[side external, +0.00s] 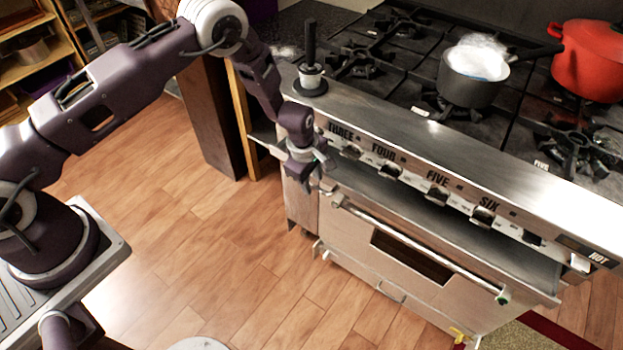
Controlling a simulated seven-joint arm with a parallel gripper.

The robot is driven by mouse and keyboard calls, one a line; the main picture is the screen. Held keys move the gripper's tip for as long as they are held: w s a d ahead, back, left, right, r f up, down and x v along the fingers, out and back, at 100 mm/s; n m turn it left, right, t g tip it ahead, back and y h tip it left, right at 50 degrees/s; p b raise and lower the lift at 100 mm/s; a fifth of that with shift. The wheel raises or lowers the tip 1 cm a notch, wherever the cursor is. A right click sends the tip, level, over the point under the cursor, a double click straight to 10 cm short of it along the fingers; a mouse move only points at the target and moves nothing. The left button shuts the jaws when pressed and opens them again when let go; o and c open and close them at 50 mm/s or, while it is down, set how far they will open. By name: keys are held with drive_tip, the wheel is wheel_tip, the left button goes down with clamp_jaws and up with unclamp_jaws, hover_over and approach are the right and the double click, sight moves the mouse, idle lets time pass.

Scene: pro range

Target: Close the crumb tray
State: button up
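A flat metal sheet (460,225) juts out from the stove front, below the knob panel and above the oven door. It looks like the crumb tray, pulled out, though I cannot be sure. My gripper (308,182) points down in front of the stove's left end, near the left end of this sheet. Its fingers are small and dark here, and I cannot tell whether they are open or shut. I see nothing held in them. I cannot tell whether they touch the stove.
The oven door with its bar handle (420,245) is shut below. A lower panel has a small handle (391,292). Knobs (437,194) line the front panel. A grey pot (470,85) and a red pot (590,65) stand on the stove. The wooden floor (200,250) in front is clear.

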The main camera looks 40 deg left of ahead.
wheel_tip(320, 180, up, 7)
drive_tip(key=s, duration=0.1)
drive_tip(key=shift+s, duration=0.15)
drive_tip(key=shift+r, duration=0.1)
drive_tip(key=c, duration=0.3)
drive_tip(key=r, duration=0.5)
drive_tip(key=shift+d+r, duration=0.1)
drive_tip(key=shift+d, duration=0.1)
clamp_jaws()
drive_tip(key=s+d+f+m+t+y, duration=0.1)
drive_tip(key=d+f+m+t, duration=0.35)
drive_tip(key=m, duration=0.95)
drive_tip(key=s+d+f+m+t+y, duration=0.1)
drive_tip(key=s+d+f+m+t, duration=0.3)
drive_tip(key=m, duration=1)
drive_tip(key=s+d+r+m+t+h, duration=0.1)
drive_tip(key=s+d+r+m+t, duration=0.2)
drive_tip(key=m, duration=1)
drive_tip(key=s+d+r+m+t+h, duration=0.15)
drive_tip(key=s+r+m+t, duration=0.3)
drive_tip(key=m, duration=0.85)
approach(366, 203)
drive_tip(key=shift+y, duration=0.25)
drive_tip(key=w, duration=0.6)
drive_tip(key=shift+w+d+r, duration=0.1)
drive_tip(key=shift+w+r, duration=0.05)
drive_tip(key=shift+w, duration=0.25)
